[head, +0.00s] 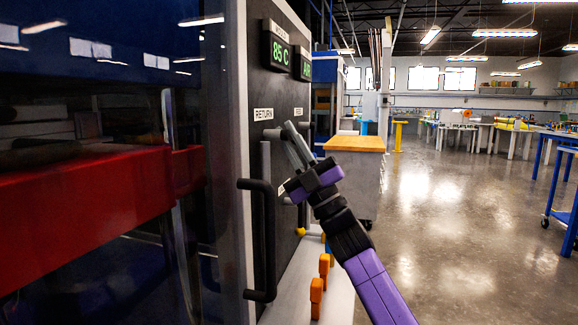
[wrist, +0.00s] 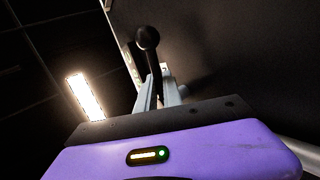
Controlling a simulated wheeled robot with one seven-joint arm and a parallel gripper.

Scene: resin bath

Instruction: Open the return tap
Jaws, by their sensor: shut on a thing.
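The return tap shows in the wrist view as a black lever (wrist: 147,38) with a ball end, standing up between the grey fingers of my gripper (wrist: 160,92). In the head view my gripper (head: 291,133) reaches the dark panel just below and right of the RETURN label (head: 263,114), and its fingers are shut on the lever. A dark part of the tap (head: 271,133) shows left of the fingertips. The rest of the tap is hidden behind the fingers. The purple gripper body hides the lower wrist view.
A black bar handle (head: 265,240) is on the door left of my gripper. A display reading 85 C (head: 279,47) is above. A wood-topped cabinet (head: 354,144) stands behind. The floor at right is open.

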